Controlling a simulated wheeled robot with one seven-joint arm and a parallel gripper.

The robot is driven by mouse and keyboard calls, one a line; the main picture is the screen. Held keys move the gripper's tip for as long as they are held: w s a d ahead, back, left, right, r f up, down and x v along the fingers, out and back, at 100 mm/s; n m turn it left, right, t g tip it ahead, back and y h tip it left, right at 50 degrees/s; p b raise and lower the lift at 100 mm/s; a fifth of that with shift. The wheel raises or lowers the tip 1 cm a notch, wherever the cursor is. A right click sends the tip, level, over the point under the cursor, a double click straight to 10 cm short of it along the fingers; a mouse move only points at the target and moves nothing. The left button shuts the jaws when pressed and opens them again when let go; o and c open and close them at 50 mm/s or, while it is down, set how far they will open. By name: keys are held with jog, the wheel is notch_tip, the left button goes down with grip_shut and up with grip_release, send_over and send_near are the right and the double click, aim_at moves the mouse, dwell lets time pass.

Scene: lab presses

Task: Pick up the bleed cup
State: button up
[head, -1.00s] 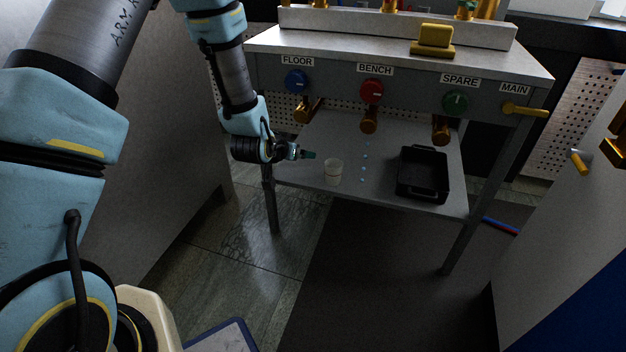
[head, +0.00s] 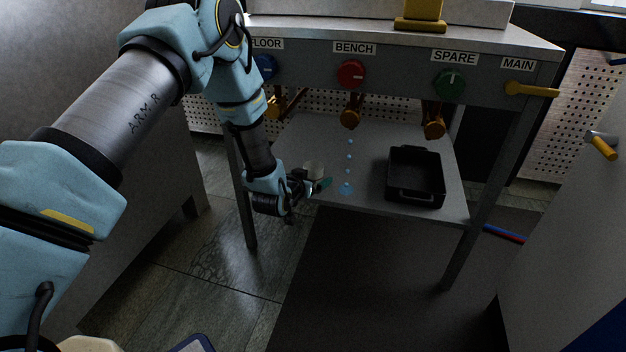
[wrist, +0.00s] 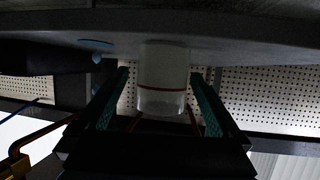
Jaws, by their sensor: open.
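The bleed cup (head: 314,169), a small pale cup, stands on the lower shelf under the bench, near its left side. My gripper (head: 318,187) is at the shelf's front left, just in front of the cup and partly covering it. In the wrist view the cup (wrist: 162,85) looks translucent with a red line around it, and it appears upside down under the shelf surface. My gripper's two green-padded fingers (wrist: 160,76) are open, one on each side of the cup, with visible gaps. Whether either finger touches it cannot be seen.
Blue drops (head: 349,157) hang in a line below the BENCH outlet (head: 350,118), above a blue puddle (head: 347,188) right of the cup. A black tray (head: 416,178) sits on the shelf's right. Table legs and brass outlets frame the space.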

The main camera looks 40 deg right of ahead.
aim_at(316, 177)
jog(key=b+x, duration=0.1)
jog(key=x, duration=0.3)
jog(key=shift+a+f+b, duration=0.2)
jog(key=shift+f+b, duration=0.05)
jog(key=shift+b, duration=0.15)
jog(key=shift+w+d, duration=0.25)
jog(key=shift+d, duration=0.25)
jog(key=shift+c, duration=0.4)
jog(key=c, duration=1.2)
jog(key=shift+c, duration=0.2)
